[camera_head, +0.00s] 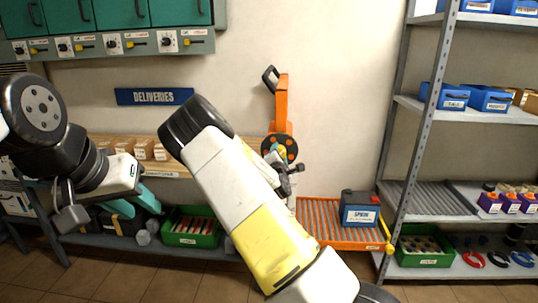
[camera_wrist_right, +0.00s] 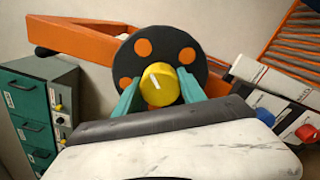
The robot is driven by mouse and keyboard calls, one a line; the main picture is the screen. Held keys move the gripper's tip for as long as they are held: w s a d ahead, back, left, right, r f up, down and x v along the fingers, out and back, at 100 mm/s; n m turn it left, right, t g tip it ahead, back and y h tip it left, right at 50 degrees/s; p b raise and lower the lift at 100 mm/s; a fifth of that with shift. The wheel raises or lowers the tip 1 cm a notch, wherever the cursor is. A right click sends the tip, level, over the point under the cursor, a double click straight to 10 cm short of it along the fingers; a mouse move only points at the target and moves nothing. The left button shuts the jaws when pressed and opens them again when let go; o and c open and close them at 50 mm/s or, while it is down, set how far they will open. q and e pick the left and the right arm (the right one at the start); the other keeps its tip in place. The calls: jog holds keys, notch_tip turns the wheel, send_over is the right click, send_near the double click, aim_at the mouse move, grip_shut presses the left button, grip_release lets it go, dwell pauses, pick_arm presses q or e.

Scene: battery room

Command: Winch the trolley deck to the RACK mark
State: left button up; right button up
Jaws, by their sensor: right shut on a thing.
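The orange trolley has an upright mast (camera_head: 282,105) and a roller deck (camera_head: 318,218). My right gripper (camera_wrist_right: 160,90) is shut on the knob, with a teal finger on each side. In the head view my right arm partly covers the trolley. My left gripper (camera_head: 140,212) is empty and open at the left, by the bench. I cannot read a RACK mark.
A grey shelf rack (camera_head: 422,130) with blue boxes stands right of the trolley. A bench with cartons and a green crate (camera_head: 190,236) is behind my arms. A white plate (camera_wrist_right: 270,82) with red and blue parts sits right of the wheel.

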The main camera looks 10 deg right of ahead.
jog(key=m, duration=0.4)
jog(key=shift+d, duration=0.1)
jog(key=m, duration=0.3)
jog(key=shift+m, duration=0.3)
jog(key=m, duration=0.3)
jog(key=shift+m, duration=0.3)
jog(key=m, duration=0.4)
jog(key=shift+f, duration=0.1)
jog(key=m, duration=0.7)
jog(key=shift+m, duration=0.4)
jog(key=m, duration=0.4)
jog(key=shift+f, duration=0.1)
jog(key=shift+m, duration=1.8)
jog(key=shift+a+m, duration=0.2)
jog(key=shift+m, duration=0.1)
